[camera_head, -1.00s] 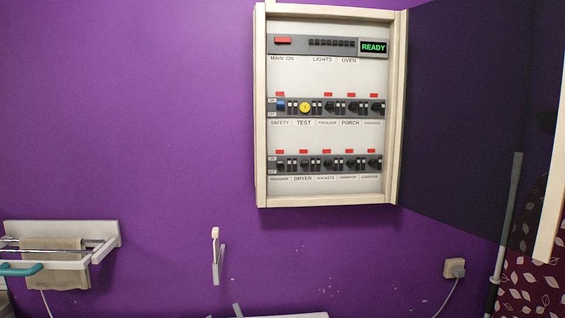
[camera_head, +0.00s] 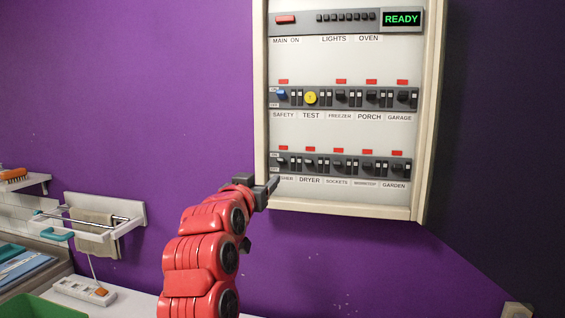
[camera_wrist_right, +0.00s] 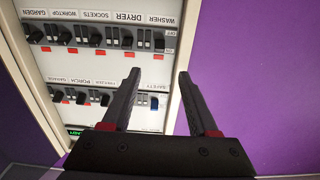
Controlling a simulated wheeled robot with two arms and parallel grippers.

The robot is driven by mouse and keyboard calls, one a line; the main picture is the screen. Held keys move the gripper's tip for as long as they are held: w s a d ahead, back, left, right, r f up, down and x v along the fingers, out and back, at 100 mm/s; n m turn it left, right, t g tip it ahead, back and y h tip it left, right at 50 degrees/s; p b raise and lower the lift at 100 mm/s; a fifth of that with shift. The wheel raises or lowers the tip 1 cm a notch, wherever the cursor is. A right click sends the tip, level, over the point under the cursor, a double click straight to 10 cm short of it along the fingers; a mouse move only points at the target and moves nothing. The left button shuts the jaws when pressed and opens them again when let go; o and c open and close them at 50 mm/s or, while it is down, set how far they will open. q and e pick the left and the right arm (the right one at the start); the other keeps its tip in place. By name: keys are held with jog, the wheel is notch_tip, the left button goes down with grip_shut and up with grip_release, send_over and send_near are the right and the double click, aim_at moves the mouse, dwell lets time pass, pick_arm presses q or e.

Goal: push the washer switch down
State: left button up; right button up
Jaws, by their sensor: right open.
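My right gripper (camera_head: 273,184) is at the panel's lower left edge, just below that switch. In the right wrist view the panel appears upside down, with the WASHER label at the top and the black washer switch (camera_wrist_right: 159,42) beyond the open, empty fingers (camera_wrist_right: 158,74). I see no contact, and the switch's exact tilt is hard to tell. My left gripper is not in view.
The dryer switch (camera_head: 309,163) sits close beside the washer switch. The upper row has a blue safety switch (camera_head: 282,95) and a yellow test button (camera_head: 311,98). The display (camera_head: 402,19) reads READY. The panel's pale frame (camera_head: 260,100) stands out from the wall.

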aim_at(280, 163)
jog(key=p+x, duration=0.6)
jog(key=x, duration=0.8)
jog(key=shift+w+d, duration=0.1)
jog(key=shift+w, duration=0.1)
jog(key=shift+p+x, duration=0.35)
jog(key=shift+x, duration=0.5)
jog(key=shift+f, duration=0.1)
grip_shut()
